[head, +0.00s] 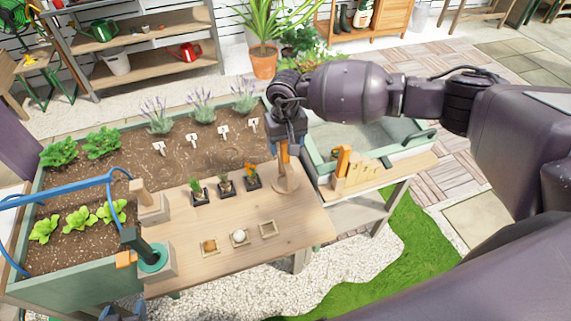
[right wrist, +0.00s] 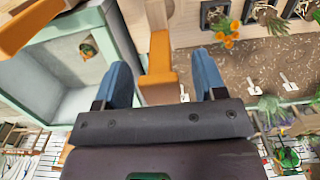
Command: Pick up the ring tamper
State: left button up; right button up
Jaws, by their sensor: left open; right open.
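The ring tamper (head: 286,181) stands upright on the wooden bench, with a round wooden base and an orange-banded handle. My right gripper (head: 289,137) is directly above it and hides the top of the handle. In the right wrist view, the orange and wooden handle (right wrist: 160,55) lies between the two blue fingers of my right gripper (right wrist: 163,82). The fingers are open, with a gap on both sides of it. My left gripper (head: 124,312) shows only partly at the bottom left edge, away from the tamper.
Small potted plants (head: 225,184) stand left of the tamper, with small square trays (head: 239,238) in front. A wooden rack (head: 362,174) with an orange-topped piece is to the right. A green ring-shaped tool (head: 152,258) sits at the bench's left. The planter bed (head: 195,160) lies behind.

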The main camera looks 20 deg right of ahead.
jog(key=shift+f, duration=0.65)
jog(key=shift+c, duration=0.4)
jog(key=c, duration=0.9)
jog(key=shift+c, duration=0.2)
jog(key=shift+r, duration=0.1)
